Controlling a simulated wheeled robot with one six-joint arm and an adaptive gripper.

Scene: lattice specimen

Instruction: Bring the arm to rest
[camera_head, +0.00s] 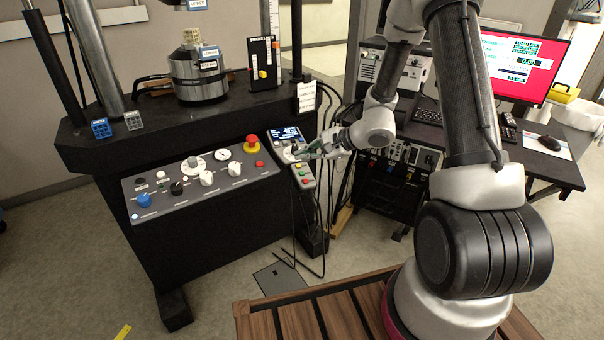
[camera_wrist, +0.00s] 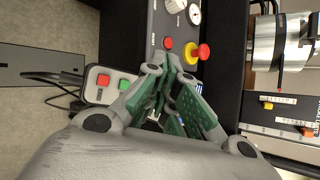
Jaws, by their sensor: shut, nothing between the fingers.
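My gripper (camera_head: 304,153) is at the end of my arm, over the handheld pendant at the right end of the testing machine. In the wrist view my gripper (camera_wrist: 166,80) shows green-padded fingers that come together at the tips, with nothing between them. The pendant (camera_head: 305,185) has a small lit screen and red, green and yellow buttons; its lower end with red and green buttons also shows in the wrist view (camera_wrist: 103,97). The gripper covers part of the pendant. Whether the fingers touch it I cannot tell.
The control panel (camera_head: 200,184) with knobs and a red emergency button (camera_head: 252,141) lies left of my gripper. A steel cylinder (camera_head: 198,80) stands on the machine. A desk with a red-screened monitor (camera_head: 520,62) is at the right. Cables (camera_head: 334,190) hang beside the pendant.

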